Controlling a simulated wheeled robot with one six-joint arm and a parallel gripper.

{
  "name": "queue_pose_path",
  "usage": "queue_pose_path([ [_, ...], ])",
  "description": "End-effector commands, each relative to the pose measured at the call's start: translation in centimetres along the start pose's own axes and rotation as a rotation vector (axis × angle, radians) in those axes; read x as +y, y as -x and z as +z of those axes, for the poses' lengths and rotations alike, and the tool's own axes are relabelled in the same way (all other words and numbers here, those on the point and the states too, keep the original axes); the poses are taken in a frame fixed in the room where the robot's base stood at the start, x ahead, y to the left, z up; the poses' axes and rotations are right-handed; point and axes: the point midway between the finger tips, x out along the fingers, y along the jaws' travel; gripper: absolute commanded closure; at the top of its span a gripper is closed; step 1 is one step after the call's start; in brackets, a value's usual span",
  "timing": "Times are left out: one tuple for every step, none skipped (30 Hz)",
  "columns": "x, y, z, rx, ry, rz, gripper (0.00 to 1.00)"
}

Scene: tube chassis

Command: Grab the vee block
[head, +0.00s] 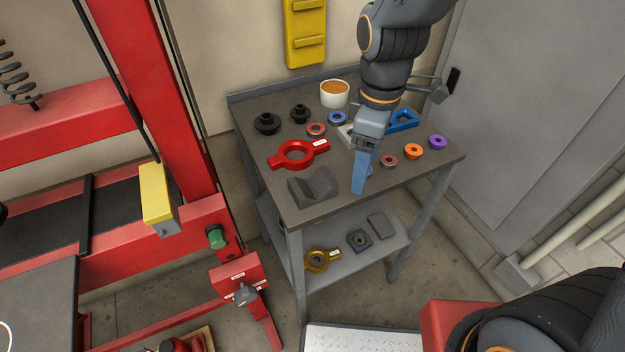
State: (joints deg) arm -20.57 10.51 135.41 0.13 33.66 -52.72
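The vee block (313,187) is a dark grey block with a V-shaped notch in its top. It sits near the front left corner of the grey table (245,122). My gripper (359,188) has blue fingers pointing down, to the right of the vee block with a gap in the picture between them. The fingers overlap as one blue shape, so their opening is hidden. Nothing clearly shows between them.
A red ring with two handles (277,159) lies just behind the block. Black knobs (267,123), small coloured rings (414,151), a white cup (334,93) and a blue frame (404,120) stand around. A red press frame (160,100) rises at left.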

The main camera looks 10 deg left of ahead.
Motion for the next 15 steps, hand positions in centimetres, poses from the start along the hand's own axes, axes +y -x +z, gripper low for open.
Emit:
queue_pose_path([
  [-0.7,0.6,-1.8,-0.001,0.129,-0.002,0.27],
  [-0.9,0.8,-2.7,-0.001,0.206,-0.002,0.27],
  [-1.3,1.0,-3.9,-0.002,0.306,-0.004,0.27],
  [-1.7,1.2,-4.7,-0.002,0.376,-0.004,0.27],
  [-2.0,1.3,-5.5,-0.002,0.442,-0.004,0.27],
  [-2.4,1.4,-6.4,-0.003,0.523,-0.006,0.27],
  [-2.7,1.5,-7.0,-0.003,0.577,-0.006,0.27],
  [-2.9,1.6,-7.6,-0.003,0.626,-0.006,0.27],
  [-3.3,1.7,-8.3,-0.003,0.685,-0.007,0.27],
  [-3.5,1.7,-8.7,-0.004,0.722,-0.007,0.27],
  [-3.7,1.8,-9.0,-0.004,0.753,-0.008,0.27],
  [-3.9,1.8,-9.4,-0.004,0.787,-0.008,0.27],
  [-4.0,1.8,-9.7,-0.003,0.807,-0.008,0.27],
  [-4.0,1.8,-9.8,-0.003,0.821,-0.008,0.27],
  [-4.1,1.6,-9.9,-0.004,0.836,-0.008,0.27],
])
